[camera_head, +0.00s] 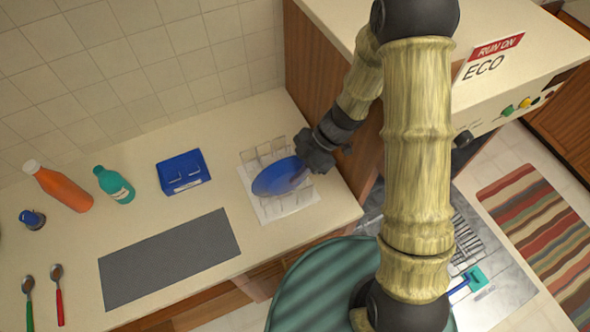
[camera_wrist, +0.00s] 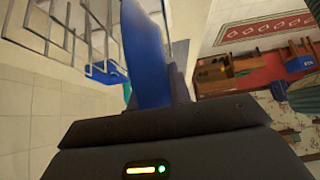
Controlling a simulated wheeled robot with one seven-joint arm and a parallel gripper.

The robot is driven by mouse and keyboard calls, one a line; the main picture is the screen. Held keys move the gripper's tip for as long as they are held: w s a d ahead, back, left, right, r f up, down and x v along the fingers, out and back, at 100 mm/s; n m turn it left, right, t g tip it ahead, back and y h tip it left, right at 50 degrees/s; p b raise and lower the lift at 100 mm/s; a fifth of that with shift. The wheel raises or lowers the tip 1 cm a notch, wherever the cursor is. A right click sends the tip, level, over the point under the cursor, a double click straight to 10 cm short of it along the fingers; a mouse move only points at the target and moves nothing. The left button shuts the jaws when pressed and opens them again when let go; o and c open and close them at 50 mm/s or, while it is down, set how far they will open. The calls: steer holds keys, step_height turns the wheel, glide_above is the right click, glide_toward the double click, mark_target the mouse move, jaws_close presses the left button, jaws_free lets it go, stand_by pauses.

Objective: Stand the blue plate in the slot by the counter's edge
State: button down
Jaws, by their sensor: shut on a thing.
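The blue plate (camera_head: 275,177) is held by my gripper (camera_head: 304,172) above or at a pale wire rack (camera_head: 264,156) on the counter. In the wrist view the blue plate (camera_wrist: 146,55) rises edge-on from between the jaws, with the rack's wires (camera_wrist: 65,25) to its left. In the head view the plate looks tilted. The rack stands on a white mat (camera_head: 268,213) near the counter's right end. The plate covers part of the rack, so I cannot tell whether its lower edge is in a slot.
A dark grey mat (camera_head: 168,258) and two spoons (camera_head: 58,292) lie on the counter. A wooden side panel (camera_head: 318,85) rises close to the right.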

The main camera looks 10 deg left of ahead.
mark_target(289, 164)
steer(key=shift+f+b, duration=0.5)
steer(key=shift+f, duration=1.4)
steer(key=c, duration=1.2)
jaws_free()
step_height(289, 164, up, 10)
steer(key=shift+r+b, duration=0.1)
steer(key=shift+b, duration=0.3)
